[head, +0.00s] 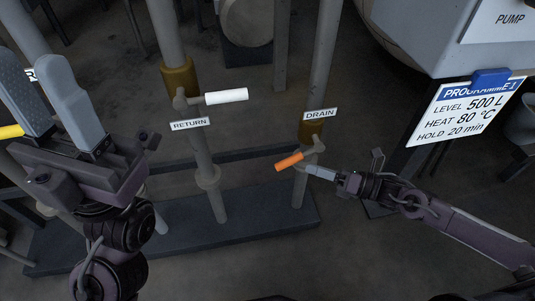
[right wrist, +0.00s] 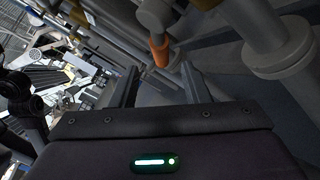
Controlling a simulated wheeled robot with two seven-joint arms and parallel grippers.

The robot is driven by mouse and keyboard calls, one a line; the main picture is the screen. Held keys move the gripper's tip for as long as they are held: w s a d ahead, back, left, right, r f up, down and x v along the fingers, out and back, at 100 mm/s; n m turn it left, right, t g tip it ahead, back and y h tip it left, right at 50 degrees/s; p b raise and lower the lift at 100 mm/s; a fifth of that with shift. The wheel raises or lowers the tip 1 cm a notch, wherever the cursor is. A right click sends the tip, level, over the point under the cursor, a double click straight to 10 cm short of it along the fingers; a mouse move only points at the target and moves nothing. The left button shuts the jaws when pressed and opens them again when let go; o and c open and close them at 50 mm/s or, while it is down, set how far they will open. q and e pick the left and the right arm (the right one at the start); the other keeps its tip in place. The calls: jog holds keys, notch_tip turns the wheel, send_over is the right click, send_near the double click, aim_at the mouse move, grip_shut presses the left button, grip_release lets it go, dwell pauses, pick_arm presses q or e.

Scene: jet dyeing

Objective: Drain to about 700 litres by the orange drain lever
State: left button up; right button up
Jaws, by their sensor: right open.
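The orange drain lever (head: 289,162) points left and slightly down from its valve, under the DRAIN label (head: 320,115) on a grey pipe. My right gripper (head: 318,172) is open just right of the lever. In the right wrist view the orange lever (right wrist: 160,52) shows just beyond and between the fingertips (right wrist: 160,75). I cannot tell whether a finger touches it. My left gripper (head: 35,66) is raised at the left, its two fingers apart with nothing between them. No level reading shows.
A white lever (head: 226,96) points right above the RETURN label (head: 190,124) on the neighbouring pipe. A programme card (head: 465,110) reads 500 L, 80 °C, 20 min. The PUMP housing (head: 440,40) is at upper right. A yellow part (head: 11,131) shows behind my left gripper.

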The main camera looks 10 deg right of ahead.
aim_at(289, 161)
jog(key=shift+b+x, duration=1.1)
jog(key=shift+x, duration=2.8)
grip_shut()
